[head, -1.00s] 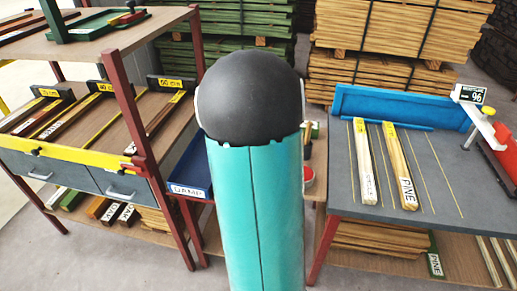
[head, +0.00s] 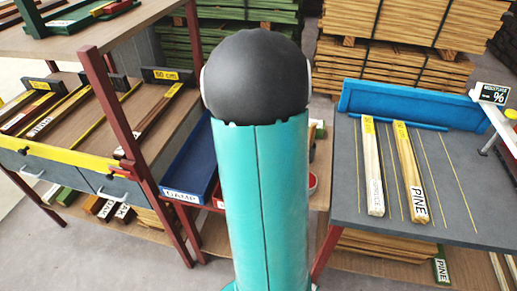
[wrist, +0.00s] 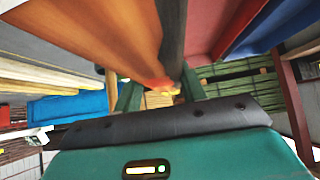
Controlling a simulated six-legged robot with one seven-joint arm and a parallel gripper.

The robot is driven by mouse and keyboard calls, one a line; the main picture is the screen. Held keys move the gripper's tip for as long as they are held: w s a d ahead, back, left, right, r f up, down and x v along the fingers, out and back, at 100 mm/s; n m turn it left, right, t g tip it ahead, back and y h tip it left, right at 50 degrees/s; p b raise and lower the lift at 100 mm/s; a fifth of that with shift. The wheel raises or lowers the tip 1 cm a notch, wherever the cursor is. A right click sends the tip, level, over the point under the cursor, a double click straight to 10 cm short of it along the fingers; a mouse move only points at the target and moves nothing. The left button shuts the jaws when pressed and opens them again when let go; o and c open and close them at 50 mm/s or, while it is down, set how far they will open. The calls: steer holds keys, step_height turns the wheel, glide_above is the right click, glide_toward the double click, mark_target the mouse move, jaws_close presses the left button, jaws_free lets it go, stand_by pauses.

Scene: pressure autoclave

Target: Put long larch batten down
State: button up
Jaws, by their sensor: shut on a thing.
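The long batten (wrist: 105,35) shows in the wrist view as a broad orange-brown bar running from the top edge to the middle. Its label is not readable. My gripper (wrist: 160,92) is shut on it, with a dark green finger on either side. In the head view my arm's teal link hides the gripper and the batten. It cannot be told whether the batten touches anything below.
At right, a grey table (head: 465,185) with a blue back stop (head: 410,105) bears a spruce batten (head: 372,170) and a pine batten (head: 410,175). A blue DAMP tray (head: 192,170) stands left of my arm. A sloped rack (head: 110,150) holds battens under length signs.

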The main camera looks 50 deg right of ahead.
steer(key=w+d+f, duration=0.1)
steer(key=w+f, duration=0.2)
steer(key=w, duration=0.1)
steer(key=w+d+f, duration=0.1)
steer(key=w+f, duration=0.2)
steer(key=w, duration=0.1)
steer(key=w+d+f, duration=0.1)
steer(key=w+f, duration=0.2)
steer(key=w, duration=0.1)
steer(key=shift+w+d+f, duration=0.25)
steer(key=shift+w, duration=0.15)
steer(key=shift+w+f, duration=0.1)
steer(key=shift+f, duration=1.5)
steer(key=shift+f, duration=0.15)
steer(key=o, duration=1.2)
steer(key=shift+o, duration=0.2)
